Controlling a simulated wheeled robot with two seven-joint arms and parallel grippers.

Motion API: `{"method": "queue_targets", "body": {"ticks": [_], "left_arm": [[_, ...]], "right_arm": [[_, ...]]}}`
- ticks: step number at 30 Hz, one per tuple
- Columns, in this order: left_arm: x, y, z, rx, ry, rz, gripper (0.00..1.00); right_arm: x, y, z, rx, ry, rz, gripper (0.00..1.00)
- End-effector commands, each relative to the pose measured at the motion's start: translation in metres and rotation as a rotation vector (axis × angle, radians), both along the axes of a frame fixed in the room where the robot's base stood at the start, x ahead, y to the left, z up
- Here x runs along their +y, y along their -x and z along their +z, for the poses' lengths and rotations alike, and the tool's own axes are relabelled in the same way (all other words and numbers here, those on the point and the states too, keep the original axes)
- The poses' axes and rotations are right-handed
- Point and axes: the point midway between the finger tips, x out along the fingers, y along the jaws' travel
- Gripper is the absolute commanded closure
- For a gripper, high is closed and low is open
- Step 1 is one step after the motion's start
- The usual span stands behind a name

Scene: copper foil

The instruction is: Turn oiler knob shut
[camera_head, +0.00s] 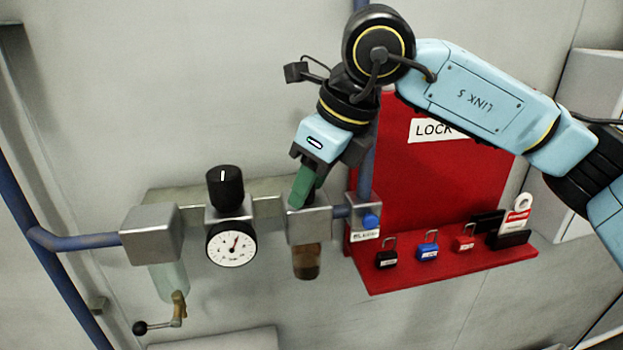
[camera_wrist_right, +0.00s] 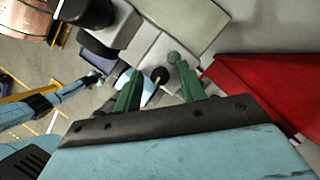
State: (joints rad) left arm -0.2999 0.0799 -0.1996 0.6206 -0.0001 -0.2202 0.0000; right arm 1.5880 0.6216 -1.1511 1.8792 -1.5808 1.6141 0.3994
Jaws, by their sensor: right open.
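The oiler (camera_head: 309,225) is the right-hand grey block of the air unit, with a bowl of brown oil (camera_head: 306,262) under it. My right gripper (camera_head: 300,192) points down at the top of this block, its green fingers hiding the oiler knob in the head view. In the right wrist view the fingers (camera_wrist_right: 155,72) are apart, with a small dark round knob (camera_wrist_right: 160,74) between and beyond them. I cannot tell whether they touch it. My left arm (camera_wrist_right: 40,112) seems to show small at the left of the wrist view; its jaws are unclear.
A black regulator knob (camera_head: 225,187) and gauge (camera_head: 231,244) stand left of the oiler. A blue valve knob (camera_head: 371,221) sits close on its right. A red lockout board (camera_head: 440,185) with several padlocks is further right. A blue pipe (camera_head: 60,240) runs at left.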

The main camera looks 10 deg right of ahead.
Motion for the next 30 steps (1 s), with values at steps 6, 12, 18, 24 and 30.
{"method": "queue_targets", "body": {"ticks": [6, 12, 18, 24, 30], "left_arm": [[0.0, 0.0, -0.002, 0.0, 0.0, 0.0, 0.64], [0.0, 0.0, -0.007, 0.0, 0.0, -0.001, 0.64], [0.0, 0.0, -0.009, 0.0, 0.001, -0.001, 0.64], [0.0, 0.0, -0.009, 0.0, 0.001, -0.001, 0.64], [0.0, 0.0, -0.01, 0.0, 0.001, -0.001, 0.64]], "right_arm": [[-0.004, 0.003, 0.015, -0.004, -0.002, -0.002, 0.59], [-0.017, 0.014, 0.054, -0.005, -0.002, -0.001, 0.59], [-0.029, 0.025, 0.094, -0.003, -0.001, -0.002, 0.59], [-0.037, 0.032, 0.118, 0.0, -0.001, -0.001, 0.59], [-0.039, 0.034, 0.124, 0.0, 0.0, 0.0, 0.59]]}}
